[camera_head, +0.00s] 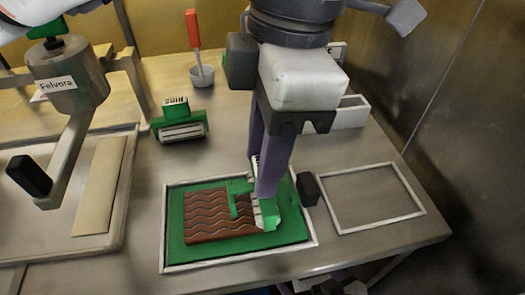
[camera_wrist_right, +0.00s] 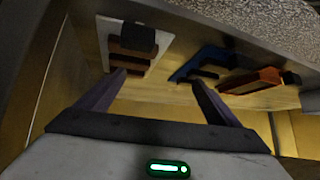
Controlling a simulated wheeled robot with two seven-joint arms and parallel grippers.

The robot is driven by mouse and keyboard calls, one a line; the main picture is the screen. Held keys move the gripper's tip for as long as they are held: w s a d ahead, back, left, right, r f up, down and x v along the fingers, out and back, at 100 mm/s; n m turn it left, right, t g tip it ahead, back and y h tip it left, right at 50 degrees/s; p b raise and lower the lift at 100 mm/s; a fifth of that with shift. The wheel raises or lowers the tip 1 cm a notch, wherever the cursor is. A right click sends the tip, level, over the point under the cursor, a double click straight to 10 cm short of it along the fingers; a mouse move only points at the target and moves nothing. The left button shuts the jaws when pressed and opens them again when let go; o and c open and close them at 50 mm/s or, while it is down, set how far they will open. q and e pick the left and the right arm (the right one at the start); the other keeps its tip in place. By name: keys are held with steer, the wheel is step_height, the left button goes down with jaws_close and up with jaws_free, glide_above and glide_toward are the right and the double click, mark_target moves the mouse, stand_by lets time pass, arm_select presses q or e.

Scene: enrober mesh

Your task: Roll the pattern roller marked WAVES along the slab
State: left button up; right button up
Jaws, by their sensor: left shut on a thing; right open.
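The brown slab (camera_head: 210,218) lies on a green mat (camera_head: 180,245) inside a pale-framed tray (camera_head: 166,225). Wavy lines run across the slab's visible surface. My left gripper (camera_head: 267,190) comes down from above and is shut on a green-framed pattern roller (camera_head: 268,215) at the slab's right end. The roller appears to be at slab level, but contact cannot be told. The fingers hide part of it, and no marking on it can be read. My right gripper (camera_wrist_right: 150,85) is open in the right wrist view, with nothing between its fingertips.
Another green roller (camera_head: 180,132) with an upside-down label stands behind the tray. A machine labelled Felvora (camera_head: 68,85) occupies the left.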

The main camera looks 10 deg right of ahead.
arm_select(q)
steer(key=shift+r+p, duration=1.5)
steer(key=shift+r, duration=0.6)
steer(key=shift+r+p, duration=0.95)
steer(key=shift+r, duration=0.5)
